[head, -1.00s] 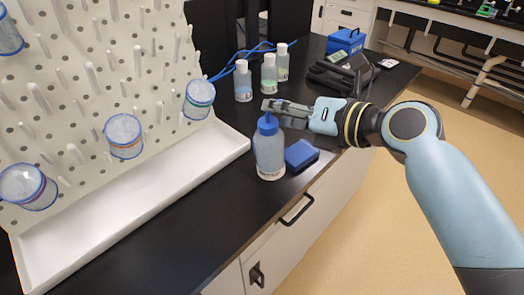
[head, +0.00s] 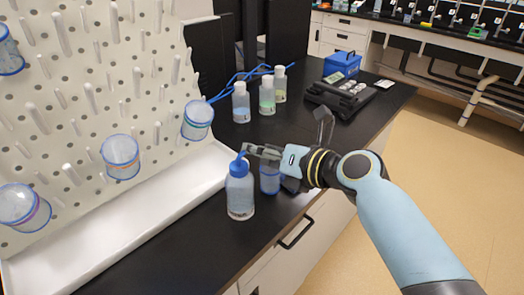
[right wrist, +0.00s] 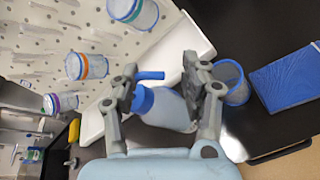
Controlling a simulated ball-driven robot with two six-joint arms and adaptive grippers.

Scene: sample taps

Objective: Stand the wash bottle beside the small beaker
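The wash bottle (head: 240,196), clear with a blue cap and bent spout, stands upright on the black bench. The small beaker (head: 270,181), blue-tinted, is just to its right and partly hidden by my arm. A narrow gap shows between them. In the right wrist view the bottle (right wrist: 168,110) shows between my right gripper's fingers (right wrist: 157,82), with a gap beside the cap, so the fingers look open. The beaker (right wrist: 233,88) is outside the right finger. In the head view this gripper (head: 262,152) is at cap height. My left gripper is not in view.
A blue block (right wrist: 288,80) lies past the beaker. A white pegboard (head: 95,90) with hanging beakers and a white trough (head: 130,215) are on the left. Several capped bottles (head: 241,103) and a dark device (head: 338,98) stand behind. The bench front is clear.

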